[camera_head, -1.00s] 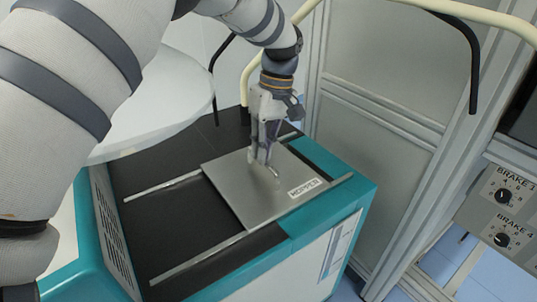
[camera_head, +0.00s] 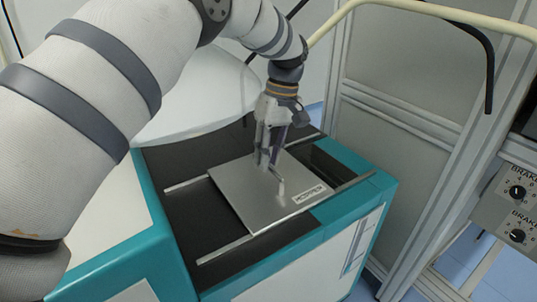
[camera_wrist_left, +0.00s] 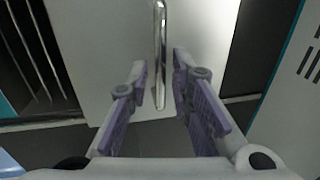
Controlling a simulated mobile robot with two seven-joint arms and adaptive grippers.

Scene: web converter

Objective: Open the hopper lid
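The hopper lid (camera_head: 242,192) is a flat metal plate marked HOPPER, lying on two rails on top of the teal and white machine. A dark opening (camera_head: 322,163) shows between its right edge and the machine's teal end. The lid's handle (camera_head: 279,184) is a thin shiny bar standing on the plate. My left gripper (camera_head: 267,162) points down at the handle. In the left wrist view the handle (camera_wrist_left: 160,55) runs between the two open fingers (camera_wrist_left: 161,72), with a gap on each side. My right gripper is not in view.
The lower-left rail stretch (camera_head: 220,251) and the black top beside the lid are clear. A curved pale cover (camera_head: 205,100) stands behind. A cream tube frame (camera_head: 425,10) and grey cabinet panels stand at right, with a brake knob panel (camera_head: 515,205).

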